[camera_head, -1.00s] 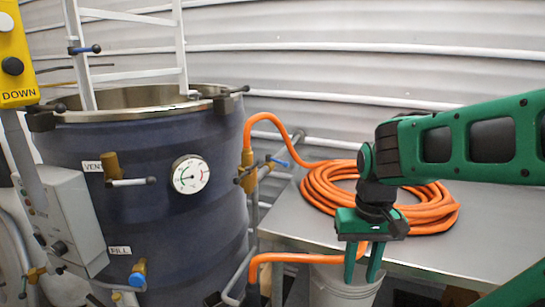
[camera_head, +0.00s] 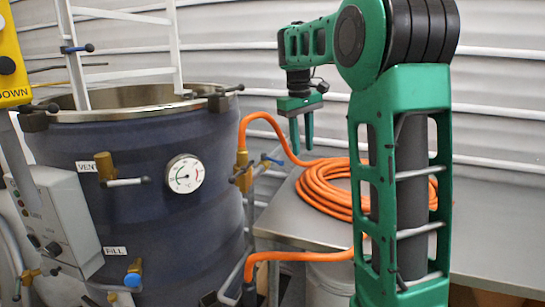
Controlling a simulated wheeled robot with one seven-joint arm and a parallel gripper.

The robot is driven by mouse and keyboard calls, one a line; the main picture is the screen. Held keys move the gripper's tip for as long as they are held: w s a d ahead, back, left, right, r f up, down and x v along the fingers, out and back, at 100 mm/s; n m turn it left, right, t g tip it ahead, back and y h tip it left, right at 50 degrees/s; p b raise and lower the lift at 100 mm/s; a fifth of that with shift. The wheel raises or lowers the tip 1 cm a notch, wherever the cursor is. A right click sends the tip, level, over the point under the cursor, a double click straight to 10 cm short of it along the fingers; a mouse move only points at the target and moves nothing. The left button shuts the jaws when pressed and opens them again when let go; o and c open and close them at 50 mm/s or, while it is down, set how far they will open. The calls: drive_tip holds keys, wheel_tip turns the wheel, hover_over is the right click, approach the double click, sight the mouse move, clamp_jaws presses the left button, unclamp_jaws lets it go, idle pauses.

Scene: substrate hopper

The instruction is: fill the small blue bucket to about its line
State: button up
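No small blue bucket shows in this view. A pale grey-white bucket (camera_head: 327,284) stands low beside the tank, below the table edge, partly hidden by my arm; its contents cannot be seen. An orange hose end (camera_head: 290,256) runs from the left to above this bucket's rim area. My gripper (camera_head: 302,149) hangs fingers down in front of the back wall, above and left of the coiled hose. Its two green fingers are apart with nothing between them. The large dark blue tank (camera_head: 150,220) has a label FILL (camera_head: 115,251) and a blue-knobbed valve (camera_head: 133,275).
An orange hose coil (camera_head: 325,187) lies on the metal table (camera_head: 480,240). The tank carries a gauge (camera_head: 185,174), a VENT valve (camera_head: 106,167) and a blue-handled side valve (camera_head: 271,159). A grey control box (camera_head: 62,215) and a white ladder (camera_head: 75,60) stand at left. The table's right part looks clear.

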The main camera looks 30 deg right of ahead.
sight(274, 160)
drive_tip(key=w+a+r+n, duration=0.2)
drive_tip(key=w+a+n, duration=0.1)
drive_tip(key=w, duration=1)
drive_tip(key=shift+h, duration=0.3)
drive_tip(key=f, duration=0.3)
drive_tip(key=d+f, duration=0.1)
drive_tip(key=f, duration=0.6)
drive_tip(key=shift+w+d, duration=0.35)
drive_tip(key=shift+d, duration=0.05)
clamp_jaws()
